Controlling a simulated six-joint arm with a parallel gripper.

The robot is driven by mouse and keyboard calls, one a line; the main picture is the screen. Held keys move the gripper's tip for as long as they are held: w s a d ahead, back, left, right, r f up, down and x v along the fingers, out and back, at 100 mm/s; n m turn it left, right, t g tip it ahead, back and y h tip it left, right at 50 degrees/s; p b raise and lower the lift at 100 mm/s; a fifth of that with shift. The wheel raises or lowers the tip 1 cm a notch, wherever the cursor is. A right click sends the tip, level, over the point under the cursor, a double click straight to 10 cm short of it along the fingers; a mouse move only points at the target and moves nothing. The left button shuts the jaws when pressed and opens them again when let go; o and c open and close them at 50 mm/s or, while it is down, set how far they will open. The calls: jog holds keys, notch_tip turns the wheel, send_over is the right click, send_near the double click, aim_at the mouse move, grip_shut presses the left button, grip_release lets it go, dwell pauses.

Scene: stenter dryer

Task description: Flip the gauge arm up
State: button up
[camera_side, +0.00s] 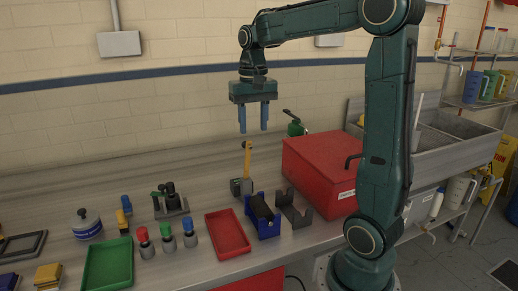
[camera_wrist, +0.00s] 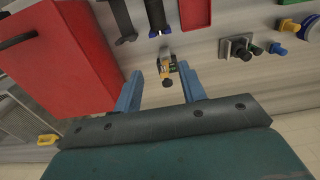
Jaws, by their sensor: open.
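The gauge has a yellow arm (camera_side: 248,158) with a dark knob on top, standing about upright from a small grey base (camera_side: 241,187) on the bench. In the wrist view the gauge arm (camera_wrist: 164,66) is seen from above, its dark knob (camera_wrist: 166,82) towards me, between the lines of my fingers. My gripper (camera_side: 253,131) points straight down with its blue fingers apart and empty. In the side view its fingertips are just above the knob, with a small gap. The wrist view also shows my open gripper (camera_wrist: 159,71).
A red box (camera_side: 318,170) with a dark handle stands right of the gauge. A blue holder (camera_side: 263,220) with a dark roll, a grey cradle (camera_side: 294,207) and a red tray (camera_side: 228,233) lie in front. A black valve-like fixture (camera_side: 171,203) stands left.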

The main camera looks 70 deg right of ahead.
jog(key=s+a+r+n+t, duration=0.35)
jog(key=s+a, duration=0.25)
jog(key=a, duration=0.4)
jog(key=s+a+f+n+t, duration=0.2)
jog(key=s+a+f+n, duration=0.3)
jog(key=s+a+f, duration=0.1)
jog(key=shift+s+a, duration=0.15)
jog(key=shift+s, duration=0.45)
dwell(0.7)
jog(key=shift+f+n, duration=0.1)
jog(key=shift+n, duration=0.15)
dwell(0.6)
